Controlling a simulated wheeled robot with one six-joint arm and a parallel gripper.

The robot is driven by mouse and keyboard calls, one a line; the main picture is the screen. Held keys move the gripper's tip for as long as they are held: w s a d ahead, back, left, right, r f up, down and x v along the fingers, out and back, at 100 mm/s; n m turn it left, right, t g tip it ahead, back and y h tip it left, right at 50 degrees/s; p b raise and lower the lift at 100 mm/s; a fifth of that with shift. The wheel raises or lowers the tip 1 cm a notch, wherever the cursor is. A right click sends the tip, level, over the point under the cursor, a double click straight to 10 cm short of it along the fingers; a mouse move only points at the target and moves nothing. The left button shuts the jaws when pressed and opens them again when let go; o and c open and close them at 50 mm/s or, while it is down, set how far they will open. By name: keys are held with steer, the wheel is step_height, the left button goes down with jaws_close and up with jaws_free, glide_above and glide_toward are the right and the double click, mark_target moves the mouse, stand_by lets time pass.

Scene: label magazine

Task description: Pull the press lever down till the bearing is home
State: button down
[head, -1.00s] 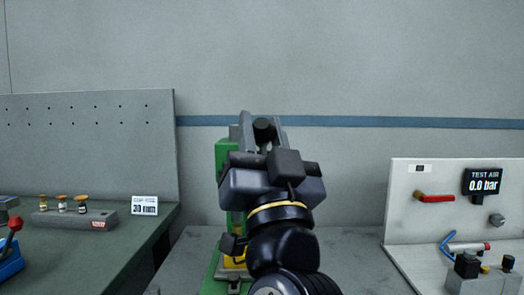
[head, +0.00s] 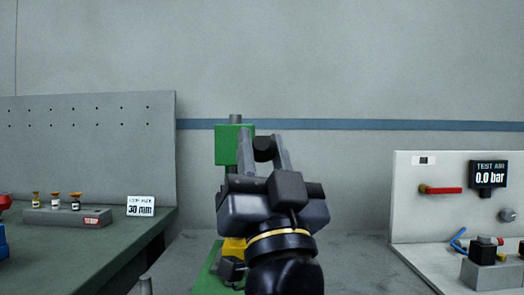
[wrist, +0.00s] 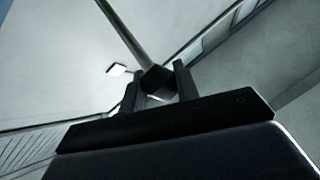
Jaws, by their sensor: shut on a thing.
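The green press (head: 229,150) stands behind my arm, with its upper head and a grey ram top showing. My gripper (head: 263,146) is in front of it to the right, its two fingers on either side of the black lever knob (head: 263,155). In the wrist view, my gripper (wrist: 160,85) is shut on the knob (wrist: 156,78), and the lever rod (wrist: 124,34) runs up and left from it. A yellow part (head: 233,246) shows low on the press, partly covered by my arm. The bearing cannot be made out; my arm hides the pressing area.
At left, a green-topped bench holds a grey block (head: 68,216) with several small brass-coloured parts and a "30 mm" sign (head: 141,206).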

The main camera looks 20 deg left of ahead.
steer(key=shift+w+a+f, duration=0.1)
steer(key=shift+f, duration=0.35)
steer(key=c, duration=1.4)
jaws_free()
steer(key=o, duration=0.3)
steer(key=shift+r, duration=0.1)
steer(key=v, duration=1.1)
steer(key=x, duration=1.1)
steer(key=shift+r, duration=0.2)
